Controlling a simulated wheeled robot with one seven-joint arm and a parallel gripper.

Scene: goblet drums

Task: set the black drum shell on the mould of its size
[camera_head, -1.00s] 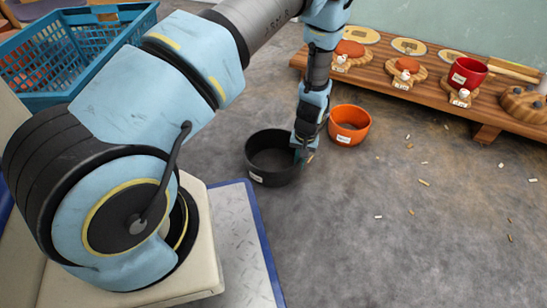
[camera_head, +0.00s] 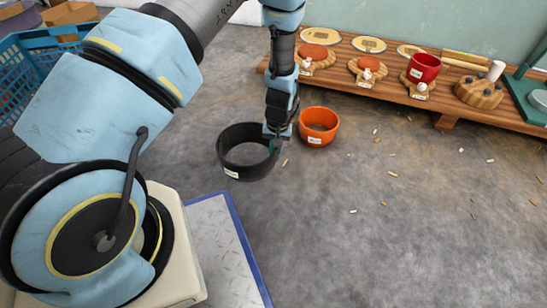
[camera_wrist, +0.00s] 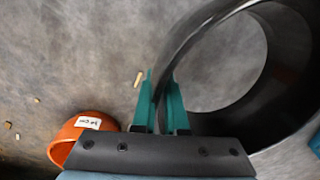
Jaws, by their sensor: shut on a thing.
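The black drum shell (camera_head: 232,166) is an open ring with a white label, left of the orange shell in the head view. My gripper (camera_head: 272,143) is shut on its right wall. In the wrist view the two teal fingertips (camera_wrist: 163,98) pinch the wall of the black shell (camera_wrist: 192,42), one on each side. Grey floor shows through the ring, which seems to be slightly off the floor. Wooden moulds with labels stand on a low bench at the back: a left one (camera_head: 313,68), a middle one (camera_head: 367,76) and one at the right end (camera_head: 478,96).
An orange shell (camera_head: 318,126) stands on the floor close to the right of my gripper. A red shell (camera_head: 424,68) sits on another bench mould. The wooden bench (camera_head: 447,105) spans the back. Small chips litter the otherwise clear floor at right. A blue crate (camera_head: 20,75) stands at left.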

